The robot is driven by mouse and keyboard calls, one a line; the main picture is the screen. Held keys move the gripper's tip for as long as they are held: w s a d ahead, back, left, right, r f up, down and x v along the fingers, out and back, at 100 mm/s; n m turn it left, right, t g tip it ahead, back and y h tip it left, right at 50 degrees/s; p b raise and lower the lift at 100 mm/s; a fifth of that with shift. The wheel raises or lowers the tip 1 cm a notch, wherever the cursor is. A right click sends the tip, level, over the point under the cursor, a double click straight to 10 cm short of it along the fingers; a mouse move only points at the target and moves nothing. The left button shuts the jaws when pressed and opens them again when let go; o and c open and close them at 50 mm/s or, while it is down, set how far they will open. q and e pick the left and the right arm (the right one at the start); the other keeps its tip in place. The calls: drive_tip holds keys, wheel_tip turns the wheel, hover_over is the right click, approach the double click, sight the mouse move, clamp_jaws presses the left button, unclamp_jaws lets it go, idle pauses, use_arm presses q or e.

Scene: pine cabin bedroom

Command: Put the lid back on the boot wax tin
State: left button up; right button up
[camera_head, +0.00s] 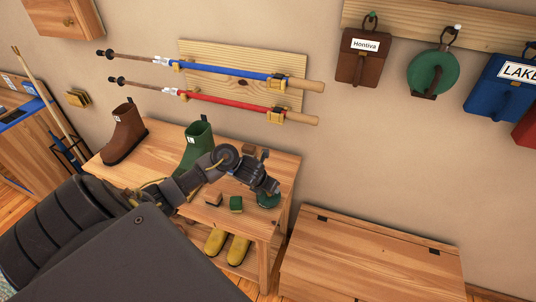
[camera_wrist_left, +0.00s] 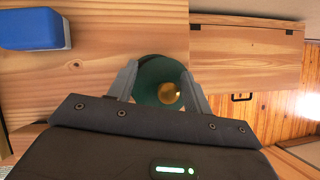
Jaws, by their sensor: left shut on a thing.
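My left gripper (camera_head: 271,188) reaches over the right end of the wooden bench. It is shut on a green round piece (camera_head: 268,200), which is partly hidden by the fingers. In the left wrist view this green round piece (camera_wrist_left: 152,82) sits between the two fingertips (camera_wrist_left: 165,84) and shows a gold round spot off its centre. I cannot tell whether it is the boot wax tin, its lid, or one on the other. No separate tin or lid is clearly visible elsewhere. My right gripper is not in view.
A blue block (camera_wrist_left: 35,28) shows in the wrist view. Yellow boots (camera_head: 226,245) stand below. A wooden chest (camera_head: 370,255) is to the right.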

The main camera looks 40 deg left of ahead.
use_arm(q)
drive_tip(key=shift+a, duration=0.2)
idle(0.5)
drive_tip(key=shift+a+r, duration=0.2)
drive_tip(key=shift+a, duration=0.1)
drive_tip(key=shift+w+r+p, duration=0.2)
drive_tip(key=shift+r+p, duration=0.1)
idle(0.4)
drive_tip(key=shift+f+b, duration=0.25)
drive_tip(key=shift+b, duration=0.05)
idle(1.2)
drive_tip(key=o, duration=1.7)
drive_tip(key=shift+c, duration=0.2)
